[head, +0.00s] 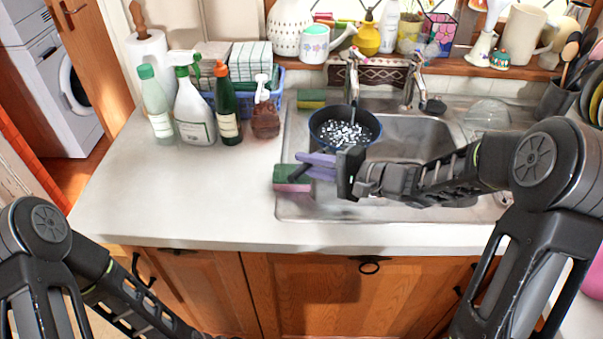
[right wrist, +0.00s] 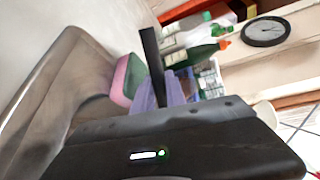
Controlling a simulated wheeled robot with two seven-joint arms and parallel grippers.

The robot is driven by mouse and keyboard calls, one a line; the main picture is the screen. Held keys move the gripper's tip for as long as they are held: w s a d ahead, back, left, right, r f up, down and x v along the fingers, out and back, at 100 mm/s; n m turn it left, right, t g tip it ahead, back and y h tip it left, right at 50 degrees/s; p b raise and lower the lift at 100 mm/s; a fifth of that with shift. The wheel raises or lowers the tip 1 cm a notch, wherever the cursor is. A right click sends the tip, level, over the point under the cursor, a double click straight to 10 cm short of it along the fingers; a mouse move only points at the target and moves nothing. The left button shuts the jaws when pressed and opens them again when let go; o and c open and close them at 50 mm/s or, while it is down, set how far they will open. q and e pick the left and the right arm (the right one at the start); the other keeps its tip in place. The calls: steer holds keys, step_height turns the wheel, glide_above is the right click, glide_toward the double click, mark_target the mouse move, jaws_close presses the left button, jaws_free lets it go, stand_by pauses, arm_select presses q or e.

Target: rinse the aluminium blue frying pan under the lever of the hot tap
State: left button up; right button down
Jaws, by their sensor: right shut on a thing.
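The dark blue frying pan (head: 324,119) is under the spout of the left tap (head: 353,72), over the left part of the sink. Its inside is covered with bright white specks that look like splashing water. My right gripper (head: 318,170) is just in front of the pan, pointing left, with a lilac piece at its jaws. That piece also shows in the right wrist view (right wrist: 176,92), beside a dark finger. How it joins the pan is hidden. A second tap (head: 411,82) stands to the right. I cannot tell which is hot. My left gripper is out of view.
A green and pink sponge (head: 292,184) lies left of my right gripper, and another sponge (head: 311,98) lies behind it. Several bottles and a blue basket (head: 279,82) stand at the back left. The left countertop (head: 170,195) is clear in front.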

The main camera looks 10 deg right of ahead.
mark_target(321, 150)
steer(key=shift+w+d+f+b, duration=0.2)
steer(key=shift+w+d+b, duration=0.15)
steer(key=shift+w+d, duration=0.35)
steer(key=shift+w+d+r+p, duration=0.15)
steer(key=shift+w+d+p, duration=0.15)
steer(key=shift+p, duration=0.3)
steer(key=shift+w+d+f+p, duration=0.3)
steer(key=shift+w+d, duration=0.15)
steer(key=shift+w, duration=0.1)
steer(key=shift+w+d+f+p, duration=0.15)
steer(key=shift+w+d+p, duration=0.15)
steer(key=shift+w+d, duration=0.2)
steer(key=shift+s+d+p, duration=0.35)
steer(key=shift+d+p, duration=0.05)
steer(key=shift+p, duration=0.25)
